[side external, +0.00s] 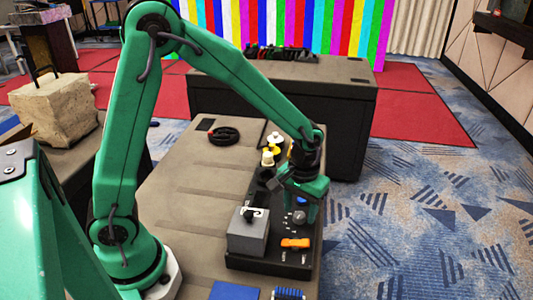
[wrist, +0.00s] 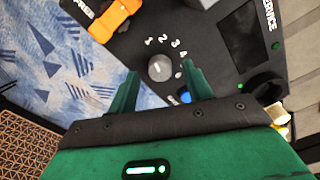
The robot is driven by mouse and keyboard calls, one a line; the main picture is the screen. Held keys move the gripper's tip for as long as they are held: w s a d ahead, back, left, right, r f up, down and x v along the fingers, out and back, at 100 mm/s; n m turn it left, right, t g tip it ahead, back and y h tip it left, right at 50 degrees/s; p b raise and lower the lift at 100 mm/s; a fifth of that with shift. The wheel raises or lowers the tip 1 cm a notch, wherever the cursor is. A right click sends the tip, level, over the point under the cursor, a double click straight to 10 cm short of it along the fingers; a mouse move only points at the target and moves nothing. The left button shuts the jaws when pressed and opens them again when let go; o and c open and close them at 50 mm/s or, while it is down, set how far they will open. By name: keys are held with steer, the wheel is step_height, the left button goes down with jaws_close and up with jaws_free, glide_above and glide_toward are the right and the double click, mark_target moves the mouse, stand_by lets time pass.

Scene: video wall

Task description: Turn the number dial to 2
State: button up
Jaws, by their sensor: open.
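The grey round number dial (wrist: 160,68) sits on a black panel (wrist: 215,70) in the wrist view, with white numerals 1, 2, 3 and 4 printed in an arc along its upper and right side. I cannot tell which numeral the dial points at. My gripper (wrist: 161,74) is open, one finger left of the dial and the other to its right; I cannot tell whether they touch it. In the side view my gripper (side external: 303,203) is over the panel (side external: 268,262), pointing down, with the dial (side external: 299,217) just below it.
An orange switch (side external: 295,243) and a grey box with a black handle (side external: 247,236) are on the panel. A blue button (wrist: 185,97) is close to the right finger. A dark screen (wrist: 242,35) is at the right. Yellow-white knobs (side external: 268,157) stand behind my gripper.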

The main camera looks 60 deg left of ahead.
steer(key=shift+f, duration=0.8)
steer(key=c, duration=1)
steer(key=shift+o, duration=0.2)
steer(key=shift+m, duration=3)
steer(key=o, duration=1)
steer(key=shift+c, duration=0.2)
